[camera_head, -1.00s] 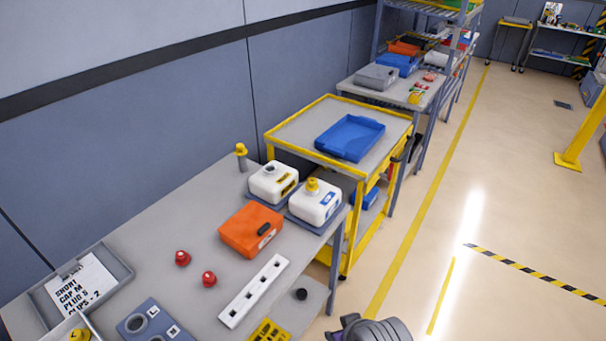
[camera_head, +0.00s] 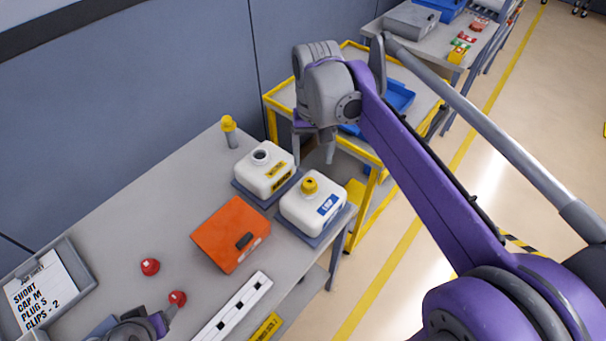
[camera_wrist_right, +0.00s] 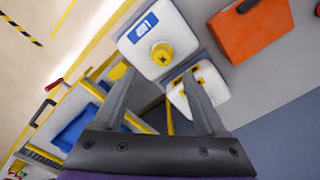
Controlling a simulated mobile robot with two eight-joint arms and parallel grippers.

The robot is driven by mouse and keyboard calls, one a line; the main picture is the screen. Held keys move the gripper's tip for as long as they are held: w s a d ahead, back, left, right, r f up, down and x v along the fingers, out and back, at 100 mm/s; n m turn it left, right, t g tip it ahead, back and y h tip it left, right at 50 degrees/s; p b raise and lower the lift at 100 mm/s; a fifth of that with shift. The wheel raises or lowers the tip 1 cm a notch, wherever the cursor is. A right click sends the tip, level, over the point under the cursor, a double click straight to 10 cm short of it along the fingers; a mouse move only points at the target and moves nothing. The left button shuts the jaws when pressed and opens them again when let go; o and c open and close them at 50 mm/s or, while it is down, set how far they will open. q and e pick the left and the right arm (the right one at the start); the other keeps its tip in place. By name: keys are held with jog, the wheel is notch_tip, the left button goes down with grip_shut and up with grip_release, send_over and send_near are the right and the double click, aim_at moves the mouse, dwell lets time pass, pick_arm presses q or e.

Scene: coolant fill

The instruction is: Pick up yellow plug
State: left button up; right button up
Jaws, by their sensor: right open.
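A yellow-topped piece with a grey stem (camera_head: 229,131) stands upright at the table's back edge. A yellow cap (camera_head: 309,185) sits on the front white container (camera_head: 312,207); it also shows in the right wrist view (camera_wrist_right: 162,53), just beyond the fingertips. I cannot tell which yellow piece is the plug. The other white container (camera_head: 263,176) has an open neck. My right gripper (camera_head: 315,157) is open and empty, pointing down, above and behind the containers. My left gripper (camera_head: 150,325) is partly in view at the bottom, beside a red cap (camera_head: 178,298); its jaws are unclear.
An orange box (camera_head: 230,234) lies in front of the containers, with a white slotted strip (camera_head: 235,308) nearby. Another red cap (camera_head: 150,267) and a labelled tray (camera_head: 77,264) are at left. A yellow-edged cart (camera_head: 271,103) stands behind.

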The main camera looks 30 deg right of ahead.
send_over(309, 181)
jog(key=s, duration=0.1)
notch_tip(309, 181, down, 5)
jog(key=shift+s+d+r, duration=0.1)
jog(key=shift+d+r, duration=0.05)
jog(key=shift+r, duration=0.05)
jog(key=f, duration=0.2)
jog(key=w+f, duration=0.1)
jog(key=f, duration=0.2)
jog(key=shift+w, duration=0.1)
jog(key=shift+f, duration=0.2)
grip_shut()
